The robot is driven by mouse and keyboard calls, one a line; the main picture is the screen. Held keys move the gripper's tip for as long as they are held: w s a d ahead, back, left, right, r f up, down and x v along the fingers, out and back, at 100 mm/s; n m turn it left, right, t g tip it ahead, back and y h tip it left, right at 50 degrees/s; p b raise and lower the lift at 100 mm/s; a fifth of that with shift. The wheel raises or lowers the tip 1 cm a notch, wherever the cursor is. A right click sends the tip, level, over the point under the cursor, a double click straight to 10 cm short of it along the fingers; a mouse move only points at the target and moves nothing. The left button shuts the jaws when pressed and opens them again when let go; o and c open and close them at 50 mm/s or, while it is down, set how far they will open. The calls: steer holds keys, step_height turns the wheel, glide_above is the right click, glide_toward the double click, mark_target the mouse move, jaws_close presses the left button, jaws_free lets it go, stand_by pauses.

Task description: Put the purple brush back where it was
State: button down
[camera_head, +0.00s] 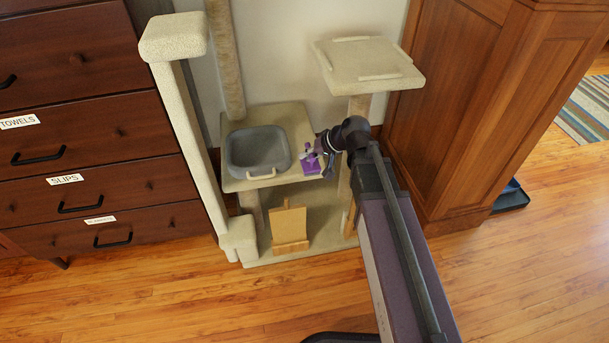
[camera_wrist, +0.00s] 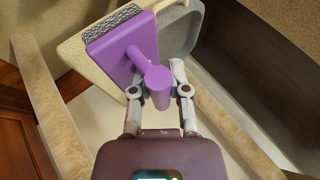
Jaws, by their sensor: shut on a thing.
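The purple brush (camera_wrist: 157,85) has a flat, square-cornered purple back and a round post-like handle. In the wrist view my gripper (camera_wrist: 161,88) is shut on the handle, with one finger on each side. In the head view the brush (camera_head: 312,164) is at the right front part of the cat tree's middle platform (camera_head: 296,122), beside the grey basin. My gripper (camera_head: 318,150) reaches it from the right. The brush's underside is hidden, and I cannot tell whether it touches the platform.
A grey basin (camera_head: 258,150) occupies the platform's left part. A small wooden stand (camera_head: 289,226) is on the lower base. A carpeted post (camera_head: 190,130) rises at left, and a higher perch (camera_head: 367,63) overhangs at right. Labelled drawers (camera_head: 80,150) and a wooden cabinet (camera_head: 470,110) flank the tree.

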step_height(320, 180, down, 9)
steer(key=s+b, duration=0.2)
steer(key=b, duration=0.5)
steer(key=shift+s+r, duration=0.15)
steer(key=shift+s, duration=0.1)
steer(key=shift+a, duration=0.1)
steer(key=w, duration=0.5)
steer(key=w+f+b, duration=0.1)
steer(key=w, duration=0.4)
steer(key=w+a, duration=0.1)
steer(key=w, duration=0.5)
steer(key=shift+f+b, duration=0.25)
steer(key=shift+b, duration=0.15)
steer(key=shift+f+b, duration=1.75)
steer(key=shift+f, duration=0.2)
steer(key=c, duration=0.6)
jaws_free()
steer(key=shift+r, duration=0.2)
